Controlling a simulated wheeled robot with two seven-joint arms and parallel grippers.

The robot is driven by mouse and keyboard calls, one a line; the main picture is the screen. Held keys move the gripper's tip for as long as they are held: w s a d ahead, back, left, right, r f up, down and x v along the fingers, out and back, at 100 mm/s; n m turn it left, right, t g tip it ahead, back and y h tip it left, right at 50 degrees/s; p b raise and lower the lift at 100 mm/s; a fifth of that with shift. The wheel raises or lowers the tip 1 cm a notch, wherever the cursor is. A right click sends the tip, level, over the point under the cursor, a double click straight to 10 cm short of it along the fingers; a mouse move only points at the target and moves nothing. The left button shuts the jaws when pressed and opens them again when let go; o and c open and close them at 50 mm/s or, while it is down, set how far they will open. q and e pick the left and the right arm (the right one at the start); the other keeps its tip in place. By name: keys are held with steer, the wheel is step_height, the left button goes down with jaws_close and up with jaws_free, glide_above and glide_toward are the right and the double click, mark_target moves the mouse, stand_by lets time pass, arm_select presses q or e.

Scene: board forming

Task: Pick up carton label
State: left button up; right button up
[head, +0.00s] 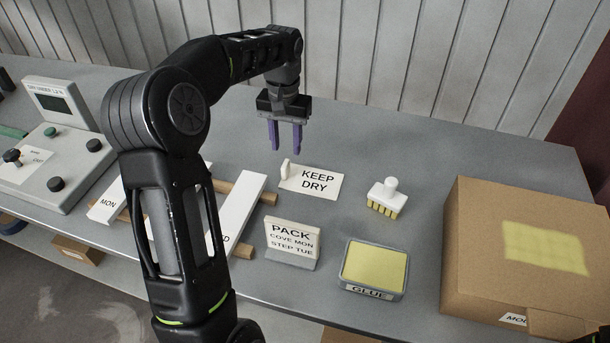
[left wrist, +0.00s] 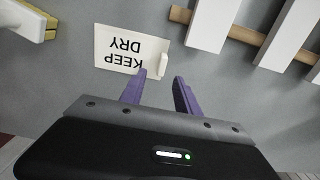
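The carton label (head: 312,181) is a white card reading KEEP DRY, lying on the grey table with a small upright tab at its left end. My left gripper (head: 285,136) hangs above and behind the label, its two purple fingers pointing down, open and empty. In the left wrist view the label (left wrist: 130,50) appears upside down just beyond the open fingers (left wrist: 160,88), with its tab (left wrist: 163,63) close to the gap between them. The fingers look apart from the label. My right gripper does not show.
A cardboard carton (head: 470,240) with a yellow glue patch stands at the right. White boards on wooden rails (head: 240,205) and a control box (head: 45,150) are at the left.

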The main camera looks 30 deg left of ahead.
mark_target(286, 162)
arm_select(q)
steer(key=shift+f, duration=1)
steer(key=f+p, duration=0.1)
steer(key=f, duration=0.4)
steer(key=shift+a+f, duration=0.1)
steer(key=shift+a, duration=0.1)
steer(key=shift+c, duration=0.2)
jaws_close()
